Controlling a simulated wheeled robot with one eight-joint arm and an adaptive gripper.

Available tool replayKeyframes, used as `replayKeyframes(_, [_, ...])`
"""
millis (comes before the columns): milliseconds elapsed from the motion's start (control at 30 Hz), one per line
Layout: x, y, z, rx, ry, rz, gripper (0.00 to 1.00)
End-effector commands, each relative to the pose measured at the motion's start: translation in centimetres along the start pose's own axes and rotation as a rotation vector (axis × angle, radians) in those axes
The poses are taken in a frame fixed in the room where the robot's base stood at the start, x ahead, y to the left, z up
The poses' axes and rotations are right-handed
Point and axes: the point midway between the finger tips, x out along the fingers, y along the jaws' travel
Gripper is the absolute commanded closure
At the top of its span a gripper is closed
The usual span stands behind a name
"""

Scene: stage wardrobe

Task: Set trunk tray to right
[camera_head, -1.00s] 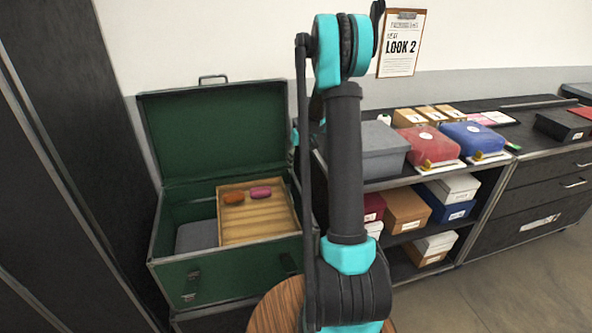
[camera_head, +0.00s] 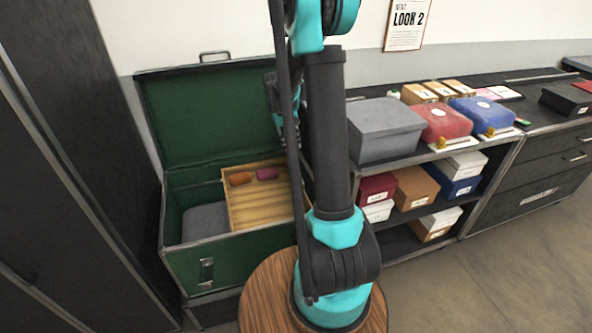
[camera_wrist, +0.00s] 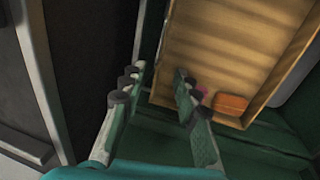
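The wooden trunk tray (camera_head: 262,210) lies in the right part of the open green trunk (camera_head: 200,266), its right end partly hidden behind my arm. An orange item (camera_head: 240,178) and a magenta item (camera_head: 267,173) lie at its back edge. In the wrist view, the tray (camera_wrist: 235,45) is at upper right with the orange item (camera_wrist: 231,104) in its corner; the magenta item is mostly hidden by a finger. My gripper (camera_wrist: 155,77) is open and empty, its fingers apart, beside the tray's edge.
A grey item (camera_head: 205,222) lies in the trunk's left part. The raised lid (camera_head: 205,115) stands behind. A shelf unit right of the trunk holds a grey box (camera_head: 384,130), red and blue cases and several smaller boxes. A round wooden top (camera_head: 262,300) stands in front.

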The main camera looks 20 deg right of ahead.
Motion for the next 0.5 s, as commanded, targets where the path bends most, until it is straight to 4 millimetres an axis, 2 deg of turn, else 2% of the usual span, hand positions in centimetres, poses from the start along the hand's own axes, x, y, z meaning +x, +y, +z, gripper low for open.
replayKeyframes(100, [2.5,0.0,-0.1,0.001,0.0,-0.001,0.69])
replayKeyframes(500, [10.1,0.0,-0.1,0.001,-0.001,-0.001,0.69])
